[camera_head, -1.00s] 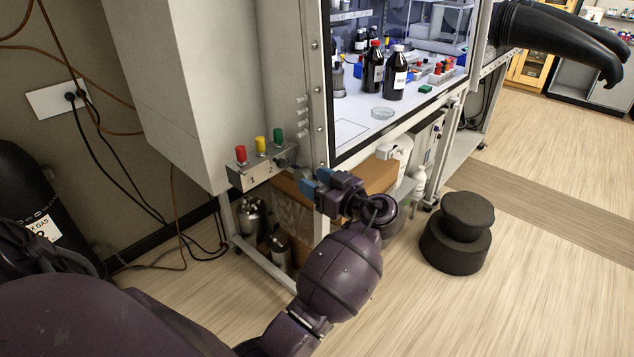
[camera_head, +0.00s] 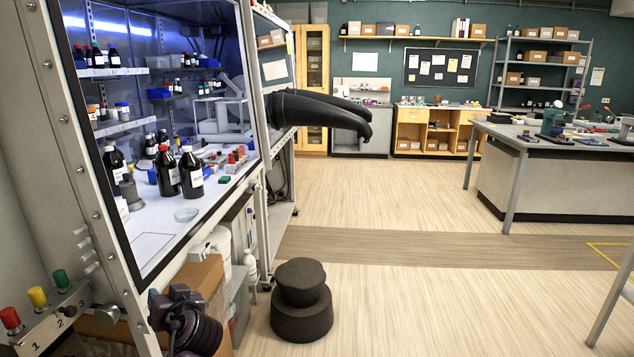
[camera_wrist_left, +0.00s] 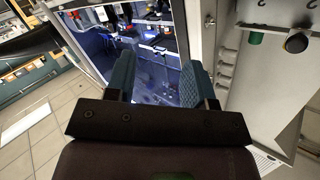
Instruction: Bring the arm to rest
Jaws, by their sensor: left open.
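My left gripper (camera_head: 168,304) shows at the bottom left of the head view, dark purple, in front of the glove cabinet's lower front edge. Its fingertips are hard to make out there. In the left wrist view its two blue fingers stand apart, and the gripper (camera_wrist_left: 158,80) is open with nothing between them. Beyond the fingers is the cabinet's window with bottles inside. My right gripper is not in view.
The glove cabinet (camera_head: 70,120) holds dark bottles (camera_head: 190,172) and a dish. Black gloves (camera_head: 320,110) stick out from its side. Red, yellow and green knobs (camera_head: 37,297) are at lower left.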

